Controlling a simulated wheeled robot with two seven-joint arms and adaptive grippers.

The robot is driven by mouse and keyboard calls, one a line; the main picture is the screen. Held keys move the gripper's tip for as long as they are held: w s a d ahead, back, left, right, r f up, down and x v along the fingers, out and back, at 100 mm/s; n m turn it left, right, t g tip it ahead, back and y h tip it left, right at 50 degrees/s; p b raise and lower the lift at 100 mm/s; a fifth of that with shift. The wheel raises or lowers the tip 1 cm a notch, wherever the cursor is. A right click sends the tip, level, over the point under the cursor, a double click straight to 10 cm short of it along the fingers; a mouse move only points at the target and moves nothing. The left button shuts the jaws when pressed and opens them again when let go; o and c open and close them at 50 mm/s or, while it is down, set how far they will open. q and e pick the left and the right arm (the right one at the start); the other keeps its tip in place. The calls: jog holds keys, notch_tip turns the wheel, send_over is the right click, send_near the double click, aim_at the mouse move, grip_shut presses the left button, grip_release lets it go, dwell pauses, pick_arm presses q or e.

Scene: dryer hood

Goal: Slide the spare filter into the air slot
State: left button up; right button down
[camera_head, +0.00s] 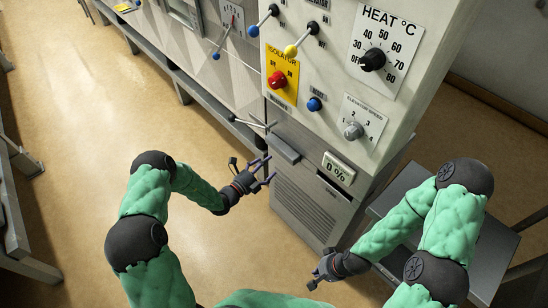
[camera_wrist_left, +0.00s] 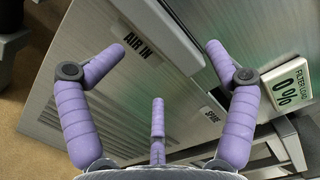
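My left gripper (camera_head: 264,171) is in front of the machine's lower grey cabinet (camera_head: 298,207). Its purple fingers are spread, with nothing between them in the left wrist view (camera_wrist_left: 158,70). An "AIR IN" label (camera_wrist_left: 140,47) lies between the fingers, beside a protruding grey bar (camera_wrist_left: 168,28). That bar also shows in the head view (camera_head: 283,149). A "SPARE" label (camera_wrist_left: 211,115) is on the panel near the right finger.
A "0 %" filter load display (camera_head: 339,170) sits on the cabinet's upper right. Above are the red isolator knob (camera_head: 278,80), the heat dial (camera_head: 373,60) and several levers. A grey table (camera_head: 490,250) stands at the right.

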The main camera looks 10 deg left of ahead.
pick_arm(q)
jog(key=v, duration=0.3)
jog(key=shift+s, duration=0.1)
dwell(0.5)
jog(key=s+d+f+m+g+h+p, duration=0.1)
jog(key=s+d+f+m+g, duration=0.2)
jog(key=s+d+m+g, duration=0.5)
jog(key=s+d+f+m+g+h+p, duration=0.1)
jog(key=s+d+f+m+g+h, duration=0.1)
jog(key=s+d+f+m+g, duration=0.45)
jog(key=s+a+m+y, duration=0.2)
jog(key=s+m, duration=0.3)
jog(key=m, duration=0.4)
jog(key=s+a+m+y+p, duration=0.1)
jog(key=s+a+m+y, duration=0.2)
jog(key=m, duration=0.6)
jog(key=s+a+m+y+p, duration=0.1)
jog(key=s+a+m+y, duration=0.2)
jog(key=s+m, duration=0.4)
jog(key=m, duration=0.2)
jog(key=shift+r+m+y, duration=0.3)
jog(key=shift+r+m, duration=0.05)
jog(key=shift+r, duration=0.05)
